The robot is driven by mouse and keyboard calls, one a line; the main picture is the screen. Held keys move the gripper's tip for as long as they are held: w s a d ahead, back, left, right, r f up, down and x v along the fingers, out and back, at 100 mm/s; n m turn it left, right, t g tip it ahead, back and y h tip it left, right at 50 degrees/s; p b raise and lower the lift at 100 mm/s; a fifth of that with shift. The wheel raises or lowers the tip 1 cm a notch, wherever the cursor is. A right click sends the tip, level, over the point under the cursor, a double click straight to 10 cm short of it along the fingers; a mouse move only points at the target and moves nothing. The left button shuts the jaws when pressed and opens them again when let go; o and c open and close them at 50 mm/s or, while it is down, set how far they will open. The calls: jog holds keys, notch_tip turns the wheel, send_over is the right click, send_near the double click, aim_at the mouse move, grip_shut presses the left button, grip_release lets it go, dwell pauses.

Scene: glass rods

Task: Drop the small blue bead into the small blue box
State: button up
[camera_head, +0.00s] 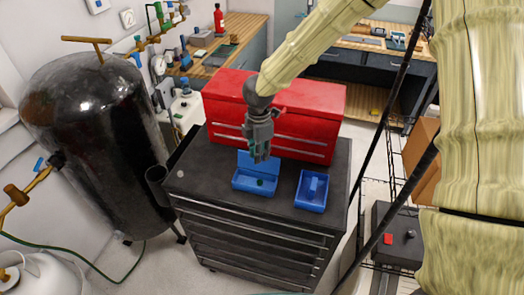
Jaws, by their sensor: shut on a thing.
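A blue box (240,185) with its lid raised at the back sits on the black cart top. A small dark green thing lies inside it. A second blue box (318,205) sits to its right, with a blue shape inside that I cannot make out. My gripper (261,159) points down over the back of the left box, in front of its lid. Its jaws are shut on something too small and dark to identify. I cannot make out the small blue bead anywhere; the fingers may hide it.
A red tool chest (325,100) stands behind the boxes on the black cart (215,188). A large black tank (95,140) stands to the left. A dark control box with a red button (388,239) is at the right.

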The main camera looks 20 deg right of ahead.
jog(key=shift+f+b, duration=1.3)
jog(key=shift+f, duration=0.95)
jog(key=o, duration=0.8)
jog(key=shift+r, duration=0.2)
